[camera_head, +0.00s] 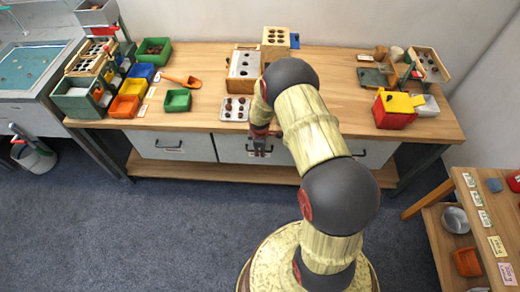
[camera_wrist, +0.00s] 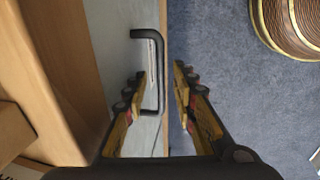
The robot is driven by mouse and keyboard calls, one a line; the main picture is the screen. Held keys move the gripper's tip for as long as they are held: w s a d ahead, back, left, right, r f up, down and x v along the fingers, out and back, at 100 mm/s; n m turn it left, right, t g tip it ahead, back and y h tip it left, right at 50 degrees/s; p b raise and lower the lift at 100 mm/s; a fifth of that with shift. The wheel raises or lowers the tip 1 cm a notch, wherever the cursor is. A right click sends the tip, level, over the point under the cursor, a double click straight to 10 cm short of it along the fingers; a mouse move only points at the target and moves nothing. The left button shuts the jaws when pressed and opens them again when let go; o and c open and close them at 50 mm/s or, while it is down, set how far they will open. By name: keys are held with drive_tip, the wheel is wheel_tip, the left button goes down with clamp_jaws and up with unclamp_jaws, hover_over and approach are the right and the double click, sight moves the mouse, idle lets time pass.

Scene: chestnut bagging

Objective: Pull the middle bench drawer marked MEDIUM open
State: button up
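The middle drawer (camera_head: 231,149) is a pale grey front under the bench top, and it looks closed. Its label cannot be read here. In the wrist view the drawer front (camera_wrist: 120,40) carries a black bar handle (camera_wrist: 162,60), with a pale label strip behind it. My gripper (camera_head: 262,150) is at the middle drawer's front in the head view. In the wrist view my gripper (camera_wrist: 161,75) is open, with one finger to each side of the handle's bar. Contact with the handle cannot be told.
The wooden bench top (camera_head: 340,100) overhangs the drawers. Left (camera_head: 170,145) and right (camera_head: 375,153) drawers flank the middle one, both looking closed. A lower wooden shelf (camera_head: 200,172) runs below. Blue carpet (camera_head: 150,230) in front is clear. A side table (camera_head: 480,230) stands at right.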

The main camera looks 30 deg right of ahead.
drive_tip(key=shift+c, duration=1)
clamp_jaws()
